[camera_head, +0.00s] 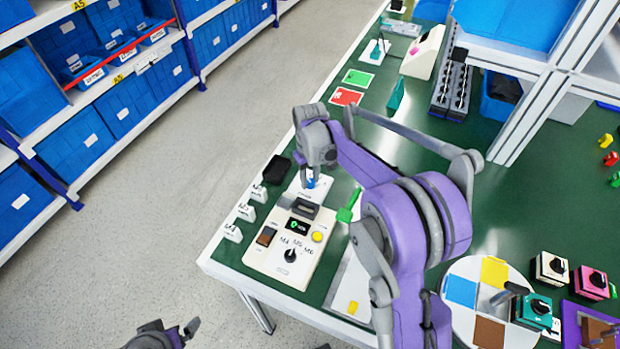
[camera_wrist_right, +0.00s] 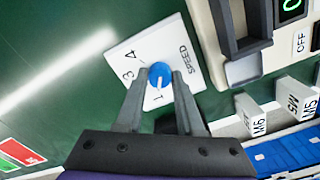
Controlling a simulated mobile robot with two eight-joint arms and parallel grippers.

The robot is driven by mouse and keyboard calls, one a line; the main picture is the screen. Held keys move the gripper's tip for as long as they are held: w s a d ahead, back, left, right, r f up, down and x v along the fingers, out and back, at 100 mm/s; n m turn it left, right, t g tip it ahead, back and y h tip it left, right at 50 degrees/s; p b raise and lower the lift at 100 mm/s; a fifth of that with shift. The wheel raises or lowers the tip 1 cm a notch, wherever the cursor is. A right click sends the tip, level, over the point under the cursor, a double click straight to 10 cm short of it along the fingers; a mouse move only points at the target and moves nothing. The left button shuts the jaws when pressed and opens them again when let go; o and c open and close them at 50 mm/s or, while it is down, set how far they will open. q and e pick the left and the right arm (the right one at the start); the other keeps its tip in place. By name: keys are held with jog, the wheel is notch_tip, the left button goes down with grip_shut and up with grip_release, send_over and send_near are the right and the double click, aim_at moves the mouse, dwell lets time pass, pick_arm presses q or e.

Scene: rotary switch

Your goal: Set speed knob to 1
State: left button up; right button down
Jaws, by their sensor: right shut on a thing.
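The speed knob is a round blue dial with a white pointer line, on a white plate (camera_wrist_right: 185,48) marked SPEED with the digits 1, 3 and 4 showing. My right gripper (camera_wrist_right: 159,75) is shut on the blue knob (camera_wrist_right: 160,71), one finger on each side. The pointer line runs toward the 1. The left finger covers part of the plate, and no 2 can be seen. In the head view the knob (camera_head: 312,182) is small beneath my right gripper (camera_head: 315,172). My left gripper (camera_head: 172,334) is partly cut off at the bottom edge, away from the table.
A white control box (camera_head: 283,262) with a black dial stands just in front of the plate. Small white labelled blocks (camera_head: 245,212) and a black item (camera_head: 276,170) lie to the left. A green-handled item (camera_head: 348,207) lies close on the right. Blue bins fill shelves (camera_head: 124,108) across the aisle.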

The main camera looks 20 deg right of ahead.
aim_at(310, 181)
jog(key=shift+n, duration=0.3)
jog(key=c, duration=0.5)
grip_release()
notch_tip(310, 181, up, 11)
jog(key=shift+f+p, duration=0.1)
jog(key=shift+p, duration=0.25)
dwell(0.4)
